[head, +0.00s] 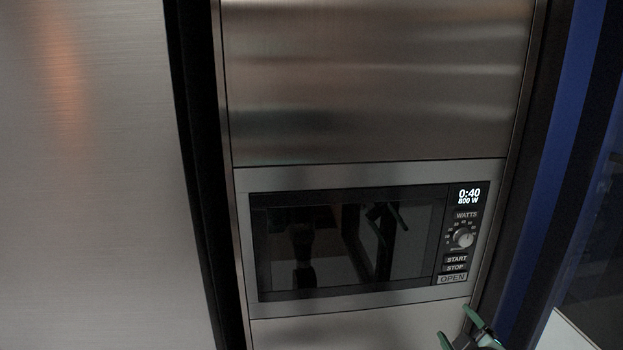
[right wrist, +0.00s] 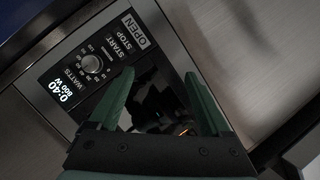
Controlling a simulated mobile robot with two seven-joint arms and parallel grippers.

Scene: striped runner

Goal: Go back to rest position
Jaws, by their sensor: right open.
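My right gripper (head: 463,330) shows at the bottom edge of the head view, below and in front of the microwave's OPEN button. Its green fingers are apart and nothing is between them. In the right wrist view the gripper (right wrist: 160,95) points toward the microwave's control panel (right wrist: 90,68), with open space between the fingers. The microwave (head: 345,245) is built into a steel cabinet, its dark door shut. Its display (head: 469,195) reads 0:40 and 800 W. My left gripper is not in view.
A steel panel (head: 370,80) sits above the microwave. A large brushed steel surface (head: 90,180) fills the left side. A blue vertical strip (head: 555,190) stands at the right, beside a dark pane.

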